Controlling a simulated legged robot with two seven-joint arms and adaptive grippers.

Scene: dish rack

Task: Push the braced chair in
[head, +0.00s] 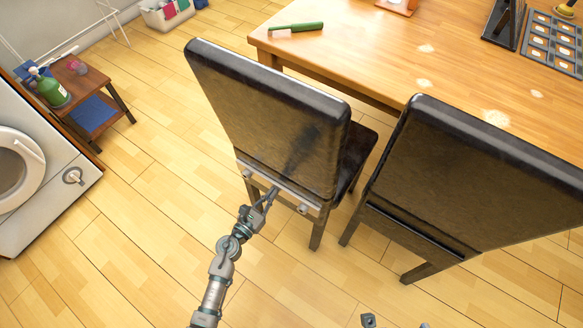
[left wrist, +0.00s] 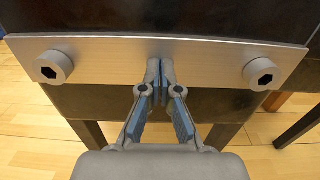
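The braced chair (head: 265,115) is dark, with a tall back turned toward me, and stands at the table's near edge. A silver metal bar (head: 282,188) with a bolt at each end crosses the lower part of its back; the bar also shows in the left wrist view (left wrist: 105,60). My left gripper (head: 271,194) is at the middle of this bar. In the left wrist view its fingertips (left wrist: 160,68) are together, at or against the bar, with nothing visible between them. Small grey parts, seemingly of my right gripper (head: 368,320), show at the bottom edge of the head view.
A second dark chair (head: 480,180) stands close on the right. The wooden table (head: 390,50) holds a green item (head: 296,27) and trays. A washing machine (head: 35,170) and small shelf (head: 85,80) are at left. The floor on the left is clear.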

